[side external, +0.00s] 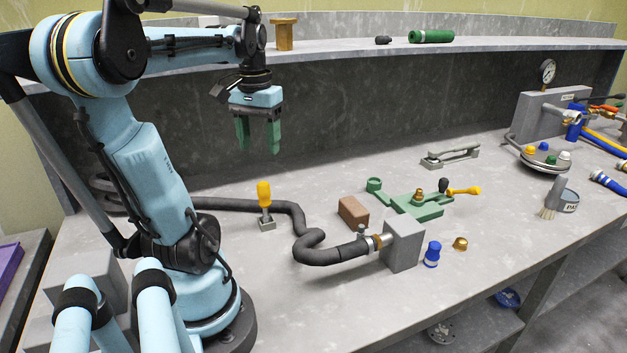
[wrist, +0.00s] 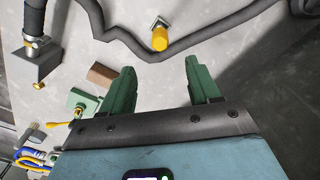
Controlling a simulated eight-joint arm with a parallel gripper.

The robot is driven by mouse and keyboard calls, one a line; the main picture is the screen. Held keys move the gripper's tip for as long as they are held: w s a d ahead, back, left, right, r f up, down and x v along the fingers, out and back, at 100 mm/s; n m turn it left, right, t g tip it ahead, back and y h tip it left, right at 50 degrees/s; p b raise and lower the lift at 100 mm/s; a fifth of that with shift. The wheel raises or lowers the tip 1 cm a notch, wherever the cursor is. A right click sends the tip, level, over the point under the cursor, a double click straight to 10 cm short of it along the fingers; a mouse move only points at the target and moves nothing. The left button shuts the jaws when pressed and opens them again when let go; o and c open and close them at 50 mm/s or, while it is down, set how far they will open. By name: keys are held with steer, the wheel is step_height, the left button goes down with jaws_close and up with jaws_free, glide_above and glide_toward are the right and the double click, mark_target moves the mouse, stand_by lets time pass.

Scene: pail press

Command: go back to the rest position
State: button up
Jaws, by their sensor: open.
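My gripper (side external: 259,133) has two green fingers. It hangs pointing down in the air above the back part of the grey bench (side external: 330,290). It is open and holds nothing. In the wrist view the two green fingers (wrist: 158,84) stand apart with bare bench between them. The yellow-handled lever (side external: 264,194) stands on the bench below my gripper, clear of it; it also shows beyond the fingers in the wrist view (wrist: 160,38).
A black hose (side external: 310,250) runs across the bench into a grey block (side external: 403,244). A brown block (side external: 353,213) and a green fixture (side external: 422,206) lie to the right. A raised shelf (side external: 350,47) runs behind my gripper. A gauge panel (side external: 545,112) stands far right.

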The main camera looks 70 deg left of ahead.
steer(key=shift+r, duration=0.5)
steer(key=w+d+f+m+t, duration=0.2)
steer(key=w+d+m, duration=0.1)
steer(key=d, duration=0.5)
steer(key=w+d+f+m+t, duration=0.2)
steer(key=w+d, duration=0.3)
steer(key=d, duration=0.3)
steer(key=w+d+f+m+t, duration=0.3)
steer(key=w+d+m, duration=0.1)
steer(key=d, duration=0.4)
